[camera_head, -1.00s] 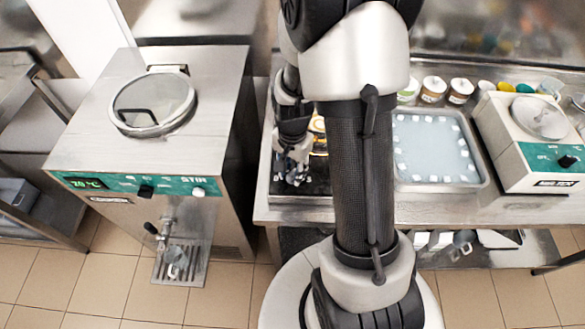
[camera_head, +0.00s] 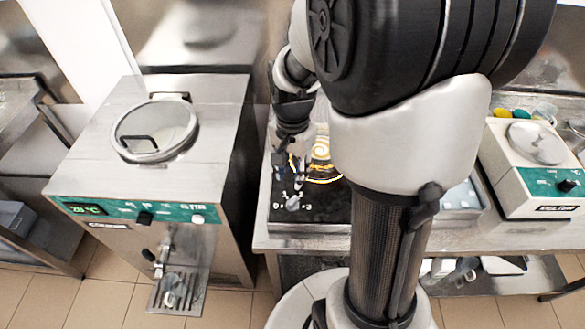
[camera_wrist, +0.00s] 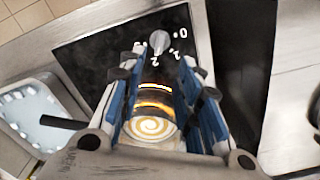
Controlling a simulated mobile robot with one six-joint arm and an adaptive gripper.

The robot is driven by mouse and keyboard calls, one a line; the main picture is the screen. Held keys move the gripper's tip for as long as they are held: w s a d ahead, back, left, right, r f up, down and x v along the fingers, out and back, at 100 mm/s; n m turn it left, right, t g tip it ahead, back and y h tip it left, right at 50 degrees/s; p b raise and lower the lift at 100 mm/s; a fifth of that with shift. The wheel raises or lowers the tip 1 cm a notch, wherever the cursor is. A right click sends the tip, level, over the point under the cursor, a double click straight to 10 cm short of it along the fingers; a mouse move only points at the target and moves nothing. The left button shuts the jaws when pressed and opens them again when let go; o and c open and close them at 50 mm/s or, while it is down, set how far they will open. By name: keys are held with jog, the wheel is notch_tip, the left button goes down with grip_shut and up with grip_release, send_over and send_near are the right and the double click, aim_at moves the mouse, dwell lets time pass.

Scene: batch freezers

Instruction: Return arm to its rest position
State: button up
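My arm (camera_head: 400,150) rises in the foreground of the head view, its big pale and dark links covering much of the worktop. My gripper (camera_head: 297,165) hangs left of these links, over the front left of the black cooktop (camera_head: 325,208). In the wrist view my gripper (camera_wrist: 160,66) has its two blue-padded fingers apart, with nothing held between them. The cooktop's silver knob (camera_wrist: 158,42) shows beyond the fingertips, apart from them as far as I can tell. A glowing spiral burner (camera_wrist: 152,127) shows behind, between the fingers.
A freezer with a round lid (camera_head: 153,130) stands at the left. A white machine (camera_head: 540,150) stands on the steel table at the right. A tray of pale liquid (camera_wrist: 28,115) lies beside the cooktop. The tiled floor in front is clear.

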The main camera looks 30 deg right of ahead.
jog(key=shift+r, duration=0.2)
dwell(0.4)
jog(key=s+a+r+n+t+b, duration=0.1)
jog(key=s+a+r+n+t, duration=0.3)
jog(key=s+a+r+n, duration=0.7)
jog(key=s+r+n, duration=0.1)
jog(key=s, duration=0.2)
jog(key=shift+n+t+b, duration=0.3)
jog(key=shift+n, duration=0.1)
jog(key=shift+s+d, duration=0.1)
